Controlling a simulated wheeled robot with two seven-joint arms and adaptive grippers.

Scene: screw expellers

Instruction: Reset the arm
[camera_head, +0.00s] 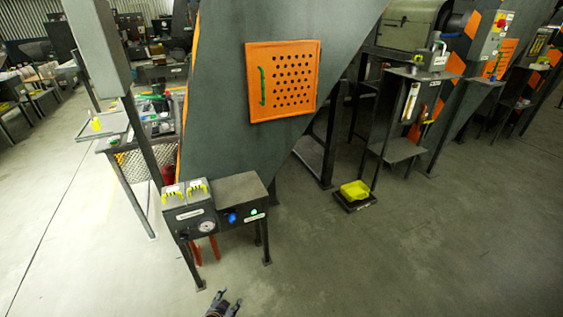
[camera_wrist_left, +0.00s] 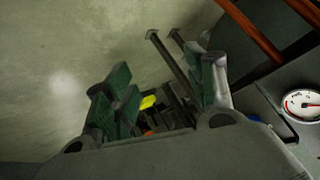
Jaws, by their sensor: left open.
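My left gripper (camera_head: 224,301) shows at the bottom edge of the head view, over bare floor in front of the small control stand (camera_head: 214,215). Its two fingers are spread apart with nothing between them. In the left wrist view the left gripper (camera_wrist_left: 160,95) shows its green-padded fingers standing apart. The rest of the left arm is out of the head view. My right gripper is in neither view.
The control stand carries a pressure gauge (camera_head: 207,226), a blue knob (camera_head: 231,217) and yellow handles. A large grey machine with an orange perforated door (camera_head: 283,80) rises behind it. The front floor is clear.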

